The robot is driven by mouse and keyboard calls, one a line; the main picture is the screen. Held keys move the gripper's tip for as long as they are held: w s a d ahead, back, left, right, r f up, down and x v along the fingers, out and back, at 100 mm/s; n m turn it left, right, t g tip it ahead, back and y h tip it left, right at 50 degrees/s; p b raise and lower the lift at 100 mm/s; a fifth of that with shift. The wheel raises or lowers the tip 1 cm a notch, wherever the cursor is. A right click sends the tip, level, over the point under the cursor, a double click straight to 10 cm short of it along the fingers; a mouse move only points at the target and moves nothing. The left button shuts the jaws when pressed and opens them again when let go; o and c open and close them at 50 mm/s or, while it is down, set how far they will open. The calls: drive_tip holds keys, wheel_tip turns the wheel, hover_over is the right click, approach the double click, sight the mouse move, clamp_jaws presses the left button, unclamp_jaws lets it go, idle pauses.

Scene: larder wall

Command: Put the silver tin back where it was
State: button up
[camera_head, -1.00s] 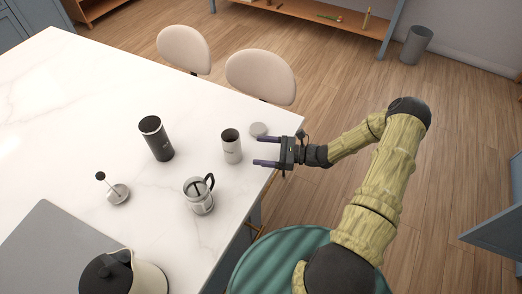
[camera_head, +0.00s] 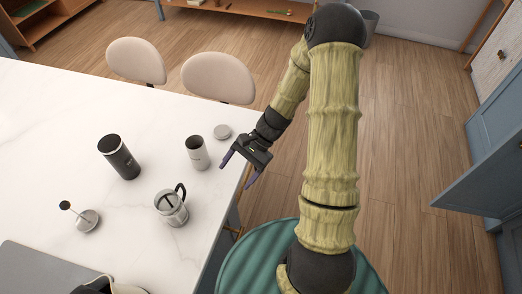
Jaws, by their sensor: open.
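The silver tin (camera_head: 197,156) stands upright on the white table near its right edge, with its top open and dark inside. A flat grey round lid (camera_head: 222,132) lies on the table just behind it and to the right. My gripper (camera_head: 237,176) is open and empty at the table's right edge, right of the tin and apart from it. Its purple fingers point down and to the left.
A black canister (camera_head: 121,159), a glass press jug (camera_head: 173,209) and its plunger (camera_head: 86,220) stand on the white table (camera_head: 45,140). Two cream chairs (camera_head: 217,78) line the far side. A green ribbed round top (camera_head: 245,260) is below. A blue cabinet door (camera_head: 470,190) stands open at right.

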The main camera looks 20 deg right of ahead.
drive_tip(key=s+d+r+n+t+h, duration=0.2)
drive_tip(key=r+n+h, duration=0.2)
drive_tip(key=r, duration=0.3)
drive_tip(key=s+d+r+n+t+h, duration=0.3)
drive_tip(key=r+n+h, duration=0.2)
drive_tip(key=r+n, duration=0.1)
drive_tip(key=shift+s+d+r+n+t, duration=0.2)
drive_tip(key=shift+r+n+t, duration=0.1)
drive_tip(key=shift+r, duration=0.4)
drive_tip(key=shift+c, duration=0.3)
